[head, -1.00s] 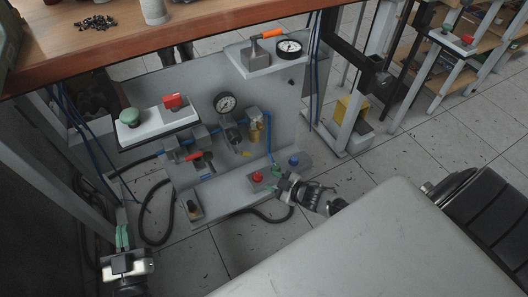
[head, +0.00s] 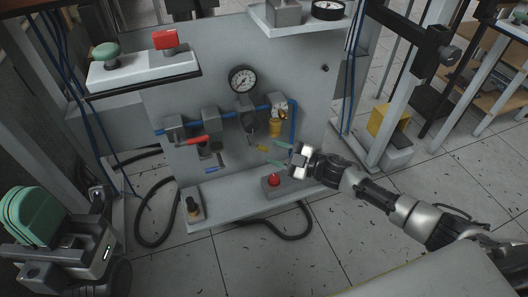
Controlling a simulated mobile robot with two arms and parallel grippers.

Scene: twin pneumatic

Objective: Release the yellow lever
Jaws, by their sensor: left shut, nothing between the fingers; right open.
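The yellow lever (head: 263,148) is a small flat handle on the grey panel, below the gauge and the blue pipe. It points down to the right. My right gripper (head: 276,153) comes in from the right, open, with its green fingertips spread one above the other. The lever's end lies just left of the fingertips, near the gap between them; I cannot tell whether they touch. My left gripper (head: 36,216) is at the lower left, shut and empty, far from the lever.
A red lever (head: 190,140) and a blue lever (head: 212,169) sit left of the yellow one. A red button (head: 274,180) is on the ledge below my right gripper. A shelf with a green knob (head: 105,51) and a red switch (head: 165,40) juts out at the upper left.

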